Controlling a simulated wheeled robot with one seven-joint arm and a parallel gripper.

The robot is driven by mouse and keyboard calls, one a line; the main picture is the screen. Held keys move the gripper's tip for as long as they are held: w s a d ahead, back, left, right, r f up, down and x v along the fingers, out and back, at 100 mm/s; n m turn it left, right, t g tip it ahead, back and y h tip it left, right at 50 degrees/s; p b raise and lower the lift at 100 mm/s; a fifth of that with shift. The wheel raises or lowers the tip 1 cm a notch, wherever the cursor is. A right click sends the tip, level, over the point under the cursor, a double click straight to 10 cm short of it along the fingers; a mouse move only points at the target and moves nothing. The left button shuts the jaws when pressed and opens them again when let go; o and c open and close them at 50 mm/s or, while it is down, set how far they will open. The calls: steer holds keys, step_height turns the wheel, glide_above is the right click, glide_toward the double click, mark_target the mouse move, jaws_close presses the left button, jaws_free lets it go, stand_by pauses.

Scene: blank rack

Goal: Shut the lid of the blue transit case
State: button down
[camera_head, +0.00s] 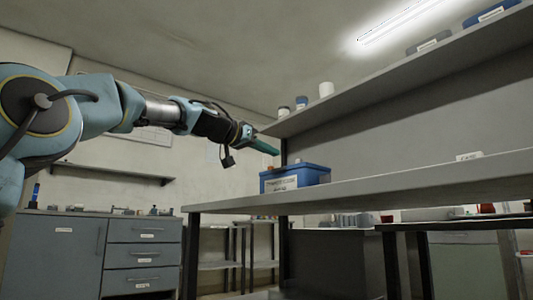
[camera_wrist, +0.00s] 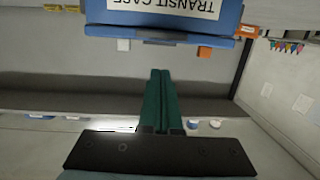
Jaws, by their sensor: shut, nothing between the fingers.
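The blue transit case (camera_head: 313,176) sits on the grey rack shelf near its left end, with a white label on its front. In the wrist view the case (camera_wrist: 100,18) is at the top, its label "TRANSIT CASE" upside down. An orange piece (camera_wrist: 205,52) and a white piece (camera_wrist: 123,45) show by its edge. I cannot tell from these views how the lid stands. My gripper (camera_head: 276,151) has green fingers and is above the case's left part, apart from it in the head view. In the wrist view my gripper (camera_wrist: 160,72) has its fingers together and empty.
The shelf (camera_head: 400,183) is mostly clear right of the case. An upper shelf (camera_head: 400,92) overhangs it, with white jars (camera_head: 326,89) at its left end. Grey drawers (camera_head: 145,257) stand at the lower left. A lower bench (camera_head: 460,224) holds small items.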

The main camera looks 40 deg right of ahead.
steer(key=a+f+b, duration=0.3)
steer(key=a+b, duration=0.1)
steer(key=a, duration=0.5)
steer(key=shift+a+b, duration=0.25)
steer(key=shift+b, duration=0.15)
steer(key=shift+f, duration=0.1)
